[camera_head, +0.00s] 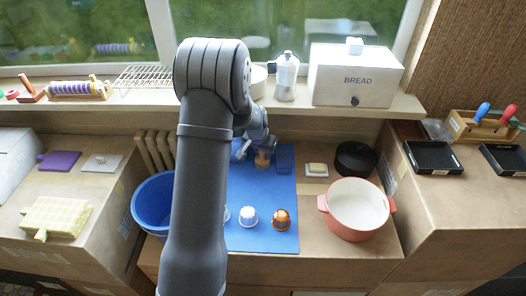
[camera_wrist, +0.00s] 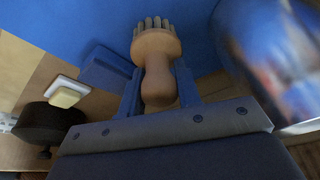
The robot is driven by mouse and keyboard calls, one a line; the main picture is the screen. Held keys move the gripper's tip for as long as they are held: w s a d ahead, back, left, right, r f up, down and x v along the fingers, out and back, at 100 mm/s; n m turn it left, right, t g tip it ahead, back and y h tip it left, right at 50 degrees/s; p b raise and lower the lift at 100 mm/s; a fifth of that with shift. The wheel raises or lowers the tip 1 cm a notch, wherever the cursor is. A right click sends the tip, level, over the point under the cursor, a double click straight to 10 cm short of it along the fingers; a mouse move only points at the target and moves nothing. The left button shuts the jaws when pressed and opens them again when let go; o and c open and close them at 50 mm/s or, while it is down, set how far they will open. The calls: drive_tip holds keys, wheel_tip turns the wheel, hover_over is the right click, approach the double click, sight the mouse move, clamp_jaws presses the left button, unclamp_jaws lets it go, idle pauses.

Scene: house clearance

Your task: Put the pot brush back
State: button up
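The pot brush (camera_wrist: 155,50) has a rounded wooden handle and pale bristles. In the wrist view its handle lies between the two fingers of my gripper (camera_wrist: 160,92), which appear to touch it on both sides. The bristles point away from the gripper, toward the blue mat. In the head view the brush (camera_head: 262,160) shows as a small brown shape at my gripper (camera_head: 254,153), over the upper part of the blue mat (camera_head: 262,205). I cannot tell whether the bristles touch the mat.
A blue block (camera_head: 284,158), a soap dish (camera_head: 317,171), a black round item (camera_head: 355,159) and a red pot (camera_head: 357,209) are to the right. A white cup (camera_head: 248,217) and a copper cup (camera_head: 281,220) stand on the mat. A blue bucket (camera_head: 152,205) is left.

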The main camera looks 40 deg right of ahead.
drive_tip(key=o, duration=0.3)
drive_tip(key=v, duration=1.2)
drive_tip(key=shift+d+r, duration=0.1)
drive_tip(key=shift+r, duration=0.1)
drive_tip(key=x, duration=1.1)
drive_tip(key=shift+f, duration=0.35)
drive_tip(key=shift+w+d, duration=0.1)
drive_tip(key=shift+d, duration=0.05)
drive_tip(key=shift+r, duration=1.35)
